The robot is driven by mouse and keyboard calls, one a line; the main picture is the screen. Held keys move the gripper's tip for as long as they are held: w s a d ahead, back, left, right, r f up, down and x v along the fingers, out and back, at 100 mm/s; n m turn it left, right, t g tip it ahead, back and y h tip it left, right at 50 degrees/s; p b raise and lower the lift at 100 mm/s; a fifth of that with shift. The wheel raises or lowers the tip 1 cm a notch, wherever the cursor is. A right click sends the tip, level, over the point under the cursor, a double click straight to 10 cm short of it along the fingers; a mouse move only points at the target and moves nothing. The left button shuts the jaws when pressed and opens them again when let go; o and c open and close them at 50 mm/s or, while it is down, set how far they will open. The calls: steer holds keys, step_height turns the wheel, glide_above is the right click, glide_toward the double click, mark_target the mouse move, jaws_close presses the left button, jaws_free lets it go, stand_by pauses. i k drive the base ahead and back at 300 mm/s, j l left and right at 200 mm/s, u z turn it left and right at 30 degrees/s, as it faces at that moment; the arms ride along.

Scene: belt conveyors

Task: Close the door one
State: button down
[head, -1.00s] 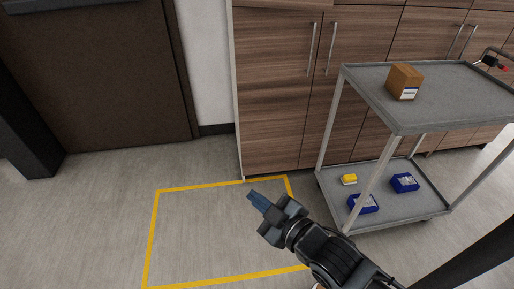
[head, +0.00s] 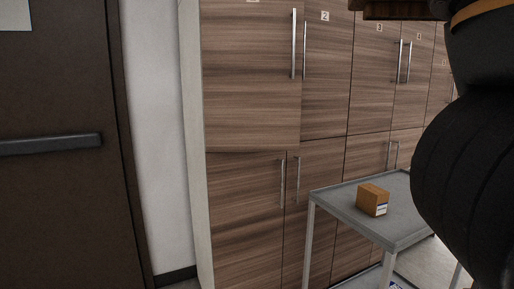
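A wood-grain cabinet stands in the middle of the head view, with numbered upper doors. The upper left door (head: 250,85), beside the door marked 2 (head: 325,70), has its label cut off by the top edge, so its number cannot be read. It has a vertical metal handle (head: 293,45) on its right side. Its lower edge hangs a little lower in the picture than that of door 2, so it looks slightly ajar. My gripper is out of view; a large dark part of my arm fills the right side.
A grey cart (head: 345,205) stands in front of the cabinet at the lower right, with a brown box (head: 371,200) on its top shelf. A dark brown room door (head: 60,200) with a push bar is at the left, past a white wall strip (head: 155,140).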

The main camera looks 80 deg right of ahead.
mark_target(252, 50)
steer(key=i+z, duration=0.35)
steer(key=i+j+z, duration=0.1)
steer(key=z, duration=0.2)
steer(key=i+j+z, duration=0.2)
steer(key=z, duration=0.5)
